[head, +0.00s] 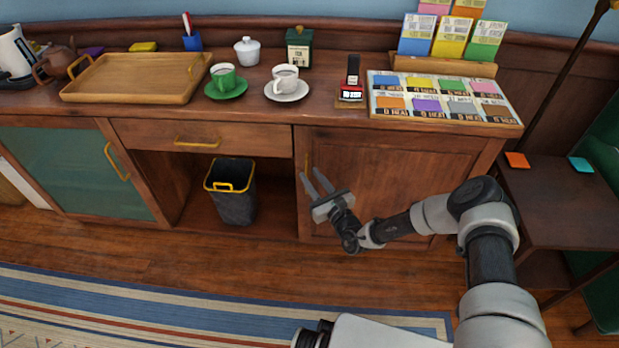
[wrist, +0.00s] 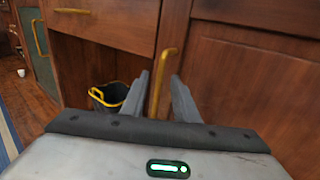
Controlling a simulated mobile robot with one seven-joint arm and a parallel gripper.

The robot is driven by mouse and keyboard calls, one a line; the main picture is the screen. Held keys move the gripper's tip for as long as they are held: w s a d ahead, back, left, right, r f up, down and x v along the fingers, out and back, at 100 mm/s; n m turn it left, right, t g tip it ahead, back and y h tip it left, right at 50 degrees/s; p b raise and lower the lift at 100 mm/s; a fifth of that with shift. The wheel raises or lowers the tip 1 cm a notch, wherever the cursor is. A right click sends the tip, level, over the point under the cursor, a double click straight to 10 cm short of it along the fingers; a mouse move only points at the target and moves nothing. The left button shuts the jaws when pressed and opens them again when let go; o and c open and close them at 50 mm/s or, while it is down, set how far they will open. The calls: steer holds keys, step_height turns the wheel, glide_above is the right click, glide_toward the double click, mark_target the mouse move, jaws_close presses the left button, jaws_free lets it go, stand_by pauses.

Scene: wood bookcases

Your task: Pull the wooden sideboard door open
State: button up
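The wooden sideboard door (head: 395,172) is at the right of the sideboard and looks shut. It also fills the right of the wrist view (wrist: 250,75). Its upright brass handle (wrist: 162,85) is near the door's left edge. In the head view the handle (head: 307,166) shows just above my gripper's fingers. My gripper (head: 313,180) is in front of the door's left edge. In the wrist view the two fingers (wrist: 161,90) are apart, with the handle between them. Neither finger visibly touches the handle.
A black bin (head: 235,200) with a yellow rim stands in the open bay left of the door. A drawer (head: 240,139) is above it. A green-panelled door (head: 75,165) is at the left. The wood floor (head: 200,262) in front is clear, with a striped rug (head: 200,310) nearer.

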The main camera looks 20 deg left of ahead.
steer(key=shift+x, duration=0.85)
jaws_close()
